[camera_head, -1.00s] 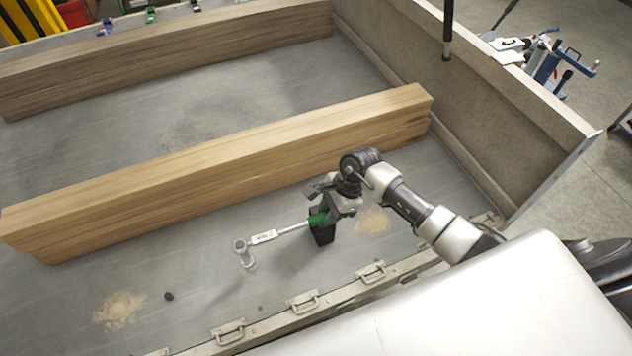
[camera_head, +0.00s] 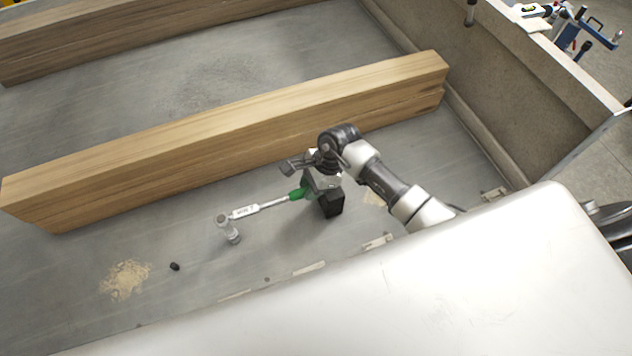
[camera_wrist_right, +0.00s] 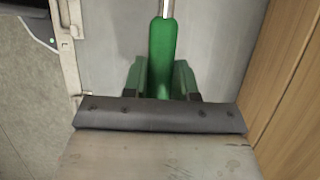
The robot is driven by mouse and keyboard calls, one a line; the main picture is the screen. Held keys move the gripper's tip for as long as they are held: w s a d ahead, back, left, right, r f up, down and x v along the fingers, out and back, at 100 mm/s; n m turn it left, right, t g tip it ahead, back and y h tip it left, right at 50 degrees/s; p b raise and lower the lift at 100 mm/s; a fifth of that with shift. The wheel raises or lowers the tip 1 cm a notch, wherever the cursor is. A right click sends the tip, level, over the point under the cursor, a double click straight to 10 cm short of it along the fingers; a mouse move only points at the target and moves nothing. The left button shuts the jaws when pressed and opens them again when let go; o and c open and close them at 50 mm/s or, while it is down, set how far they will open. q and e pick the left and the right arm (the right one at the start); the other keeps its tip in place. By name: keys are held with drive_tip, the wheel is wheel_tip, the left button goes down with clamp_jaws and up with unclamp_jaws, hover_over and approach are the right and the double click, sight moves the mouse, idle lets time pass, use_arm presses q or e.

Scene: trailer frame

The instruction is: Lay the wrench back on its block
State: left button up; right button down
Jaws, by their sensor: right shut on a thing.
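The wrench has a green handle (camera_head: 298,193), a steel shaft (camera_head: 262,206) and a socket head (camera_head: 228,229) at the left. My right gripper (camera_head: 308,184) is shut on the green handle. The wrist view shows the handle (camera_wrist_right: 162,55) between its two fingers, the shaft leading away. A small black block (camera_head: 332,204) shows just below and right of the gripper, apart from the wrench head. The gripper hides part of it. I cannot tell how high the wrench is above the grey floor. My left gripper is not in view.
A long wooden beam (camera_head: 230,135) lies behind the gripper, with another beam (camera_head: 120,42) farther back. A side wall (camera_head: 520,100) stands at the right. A sawdust patch (camera_head: 125,279) and a small black piece (camera_head: 175,266) lie on the floor at left.

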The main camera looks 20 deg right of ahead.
drive_tip(key=shift+f, duration=0.25)
drive_tip(key=shift+w, duration=0.1)
idle(0.4)
drive_tip(key=c, duration=0.9)
unclamp_jaws()
drive_tip(key=shift+o, duration=0.5)
drive_tip(key=shift+s+f, duration=0.1)
drive_tip(key=shift+s, duration=0.1)
drive_tip(key=shift+d, duration=0.1)
